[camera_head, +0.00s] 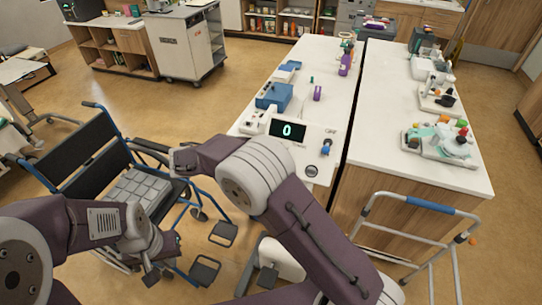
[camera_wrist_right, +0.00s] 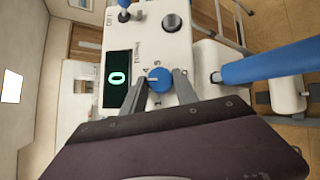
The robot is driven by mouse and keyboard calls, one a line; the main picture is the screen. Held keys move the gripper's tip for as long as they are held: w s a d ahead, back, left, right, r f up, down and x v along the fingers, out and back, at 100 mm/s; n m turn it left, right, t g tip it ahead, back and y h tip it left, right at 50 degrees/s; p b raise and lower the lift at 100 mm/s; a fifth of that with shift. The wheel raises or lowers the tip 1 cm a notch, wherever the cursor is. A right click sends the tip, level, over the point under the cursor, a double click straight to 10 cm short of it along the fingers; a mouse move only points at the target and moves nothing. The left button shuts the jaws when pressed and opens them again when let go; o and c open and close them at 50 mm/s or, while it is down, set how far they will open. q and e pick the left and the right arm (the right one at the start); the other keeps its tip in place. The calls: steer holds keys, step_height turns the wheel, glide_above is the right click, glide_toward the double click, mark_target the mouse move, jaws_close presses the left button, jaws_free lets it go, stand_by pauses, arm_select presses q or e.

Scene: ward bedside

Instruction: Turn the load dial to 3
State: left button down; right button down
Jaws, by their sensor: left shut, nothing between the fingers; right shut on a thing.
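A white device panel (camera_head: 310,140) on the long white counter has a dark display (camera_head: 288,130) with a green 0. In the right wrist view the display (camera_wrist_right: 117,78) lies left of a round blue dial (camera_wrist_right: 159,79) with small numbers around it. My right gripper (camera_wrist_right: 161,82) is shut on this blue dial, a finger on either side. Its exact pointer setting is too small to read. In the head view my right arm hides the dial and right gripper. My left gripper (camera_head: 155,268) is shut and empty at lower left, in front of the wheelchair, away from the panel.
A dark round knob (camera_wrist_right: 172,22) and a blue-topped lever (camera_head: 326,147) are on the same panel. A wheelchair (camera_head: 110,165) stands left, a walking frame (camera_head: 420,225) lower right. A blue box (camera_head: 273,96) and small items stand farther along the counter.

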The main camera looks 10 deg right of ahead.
steer(key=c, duration=0.9)
jaws_free()
steer(key=shift+c, duration=0.2)
steer(key=shift+s, duration=0.1)
steer(key=v, duration=0.9)
steer(key=shift+b, duration=0.45)
steer(key=shift+a, duration=0.15)
